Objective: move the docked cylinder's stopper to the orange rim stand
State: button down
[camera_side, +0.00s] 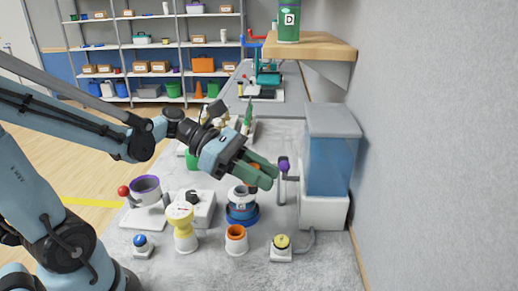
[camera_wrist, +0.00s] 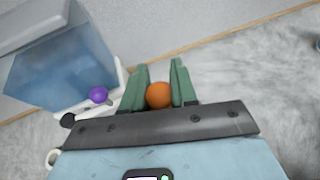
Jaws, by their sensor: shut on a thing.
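My gripper (camera_side: 264,172) is shut on a round orange knob, which I take to be the stopper (camera_wrist: 159,95); it sits between the two green fingers in the wrist view. In the side view the fingers hide most of it. The white docked cylinder (camera_side: 241,207), with a dark band and a label, stands upright in a blue ring base (camera_side: 243,219) just below and left of the fingertips. I cannot tell whether the stopper still touches the cylinder. The orange rim stand (camera_side: 236,240), a small white cup with an orange rim, stands in front of the cylinder.
A water dispenser (camera_side: 325,160) with a purple-knobbed lever (camera_side: 284,166) stands right of my gripper. A yellow-topped stand (camera_side: 182,228), a blue button (camera_side: 141,242) and a yellow button (camera_side: 281,244) are at the front. A purple-rimmed pot (camera_side: 146,189) is left. A wall shelf (camera_side: 310,48) holds a green canister (camera_side: 289,22).

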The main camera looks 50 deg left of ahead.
jog(key=w+a+f, duration=0.1)
jog(key=a+f, duration=0.1)
jog(key=a, duration=0.1)
jog(key=w+a+f, duration=0.2)
jog(key=a, duration=0.2)
jog(key=w+a+f, duration=0.2)
jog(key=a+f, duration=0.1)
jog(key=shift+a, duration=0.2)
jog(key=shift+f, duration=1.8)
jog(key=shift+f, duration=0.15)
jog(key=c, duration=0.9)
grip_release()
